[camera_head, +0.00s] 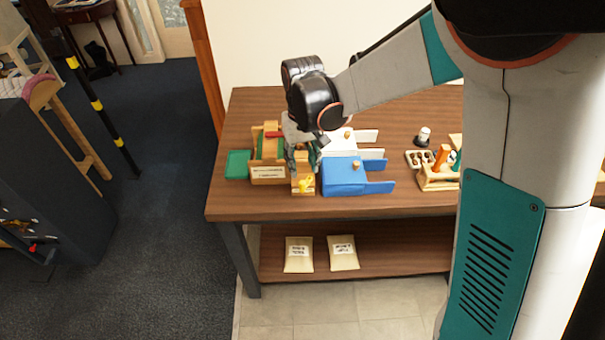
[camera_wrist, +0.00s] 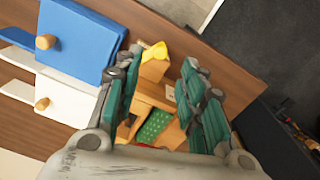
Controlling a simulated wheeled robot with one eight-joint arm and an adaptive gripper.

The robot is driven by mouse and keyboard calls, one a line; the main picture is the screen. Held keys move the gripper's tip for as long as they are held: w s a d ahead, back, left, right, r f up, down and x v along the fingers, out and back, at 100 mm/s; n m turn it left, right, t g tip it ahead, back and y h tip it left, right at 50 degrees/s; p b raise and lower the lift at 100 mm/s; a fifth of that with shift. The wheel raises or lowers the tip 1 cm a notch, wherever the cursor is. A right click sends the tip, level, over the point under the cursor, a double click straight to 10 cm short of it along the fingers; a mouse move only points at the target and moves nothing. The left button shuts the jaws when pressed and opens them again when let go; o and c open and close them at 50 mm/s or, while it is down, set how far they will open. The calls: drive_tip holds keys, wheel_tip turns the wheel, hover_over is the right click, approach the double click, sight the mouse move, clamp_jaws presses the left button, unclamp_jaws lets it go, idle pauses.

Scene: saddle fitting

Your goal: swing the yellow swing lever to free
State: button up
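The yellow swing lever (camera_head: 305,184) sits on a small wooden block at the front of the wooden fixture (camera_head: 268,172), near the table's front edge. It also shows in the wrist view (camera_wrist: 155,52), at the top between my two fingers and beyond the fingertips. My gripper (camera_head: 302,160) hangs above the fixture, just behind the lever in the head view. The fixture's green part (camera_wrist: 152,127) shows below and between the fingers. A bit of red shows at the fixture's back (camera_head: 273,134).
A blue block with a wooden knob (camera_head: 345,176) stands close to the right of the lever, with a white one (camera_head: 340,141) behind it. A green tray (camera_head: 237,164) lies left of the fixture. A wooden rack (camera_head: 437,178) stands farther right. The table's front strip (camera_head: 260,208) is clear.

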drive_tip(key=shift+r, duration=2.2)
